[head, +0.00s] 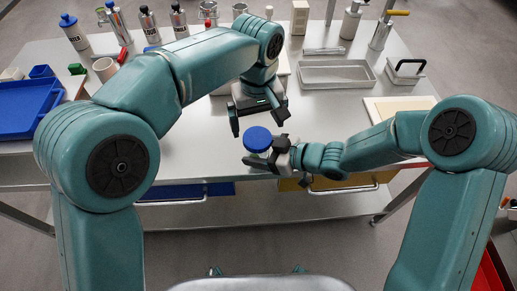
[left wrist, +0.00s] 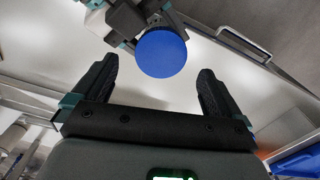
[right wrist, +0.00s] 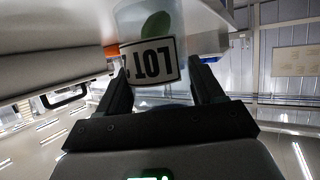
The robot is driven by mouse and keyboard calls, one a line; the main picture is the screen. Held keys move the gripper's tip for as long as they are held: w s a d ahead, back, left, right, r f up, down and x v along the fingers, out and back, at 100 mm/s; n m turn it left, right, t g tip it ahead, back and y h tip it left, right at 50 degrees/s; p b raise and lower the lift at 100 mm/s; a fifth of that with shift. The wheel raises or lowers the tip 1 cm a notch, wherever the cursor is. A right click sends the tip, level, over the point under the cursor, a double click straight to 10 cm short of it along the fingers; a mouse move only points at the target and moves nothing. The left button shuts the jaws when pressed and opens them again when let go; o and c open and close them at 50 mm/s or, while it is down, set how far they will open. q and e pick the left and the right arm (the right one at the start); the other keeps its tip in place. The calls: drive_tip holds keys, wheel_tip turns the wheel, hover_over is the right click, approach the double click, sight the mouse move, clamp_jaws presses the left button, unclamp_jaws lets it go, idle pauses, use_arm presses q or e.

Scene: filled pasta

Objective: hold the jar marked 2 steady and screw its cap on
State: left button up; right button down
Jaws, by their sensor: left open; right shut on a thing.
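The jar (right wrist: 186,18) is pale and see-through, with a green shape inside and a label (right wrist: 150,60) reading "LOT"; its number is mostly cut off. My right gripper (head: 266,156) is shut on the jar near the table's front edge. The blue cap (head: 257,139) sits on the jar's top; whether it is screwed tight I cannot tell. My left gripper (head: 258,121) is open and empty, just above and behind the cap in the head view. In the left wrist view the cap (left wrist: 161,53) shows beyond and between the open fingers, apart from them.
A grey metal tray (head: 338,84) and a pale board (head: 400,109) lie at the right of the table. A blue tray (head: 22,110) is at the left. Several bottles, with a blue-capped one (head: 74,33), stand along the back. Drawers with handles are under the front edge.

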sight(257, 137)
use_arm(q)
drive_tip(key=shift+r, duration=0.1)
drive_tip(key=shift+c, duration=0.4)
wheel_tip(257, 137, up, 3)
drive_tip(key=n, duration=0.6)
drive_tip(key=shift+r+n, duration=0.15)
drive_tip(key=shift+n, duration=0.15)
drive_tip(key=shift+f, duration=4)
drive_tip(key=c, duration=1.1)
drive_tip(key=m, duration=0.6)
drive_tip(key=shift+m, duration=0.3)
